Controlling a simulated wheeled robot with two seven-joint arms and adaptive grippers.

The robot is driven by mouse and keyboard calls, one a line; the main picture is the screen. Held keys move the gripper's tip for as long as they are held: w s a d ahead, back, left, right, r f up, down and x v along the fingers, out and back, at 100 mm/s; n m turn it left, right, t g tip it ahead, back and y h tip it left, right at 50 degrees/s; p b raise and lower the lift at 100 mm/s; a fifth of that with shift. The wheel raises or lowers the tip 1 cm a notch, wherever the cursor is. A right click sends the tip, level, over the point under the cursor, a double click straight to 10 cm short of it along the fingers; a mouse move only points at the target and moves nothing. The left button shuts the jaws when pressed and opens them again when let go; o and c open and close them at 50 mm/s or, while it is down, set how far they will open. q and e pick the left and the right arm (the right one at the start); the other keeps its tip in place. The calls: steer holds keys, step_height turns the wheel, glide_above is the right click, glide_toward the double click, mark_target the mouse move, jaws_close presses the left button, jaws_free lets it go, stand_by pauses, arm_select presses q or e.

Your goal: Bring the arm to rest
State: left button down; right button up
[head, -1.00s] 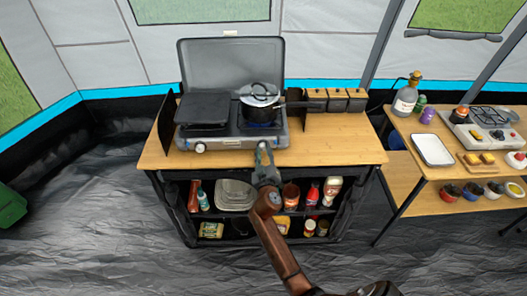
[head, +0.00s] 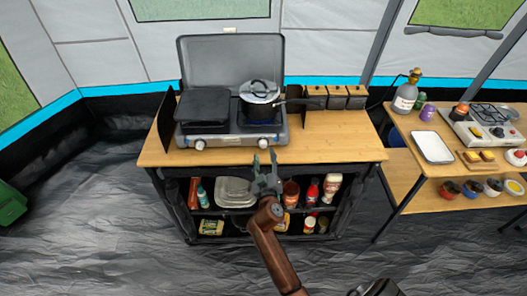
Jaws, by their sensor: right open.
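My right arm reaches up from the bottom of the head view. Its right gripper (head: 264,158) is open and empty. It shows in front of the front edge of the wooden-topped camp kitchen stand (head: 335,148), below the stove. A silver lidded pot (head: 260,92) sits on the right burner of the camp stove (head: 232,140), apart from the gripper. Its dark handle points right. My left gripper is not in view.
A black griddle (head: 203,106) covers the stove's left side. Shelves below hold bottles, jars and a clear container (head: 235,192). A side table (head: 400,170) at right holds a white tray (head: 432,147) and small stove.

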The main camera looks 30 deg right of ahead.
steer(key=shift+v, duration=1)
steer(key=shift+f, duration=0.1)
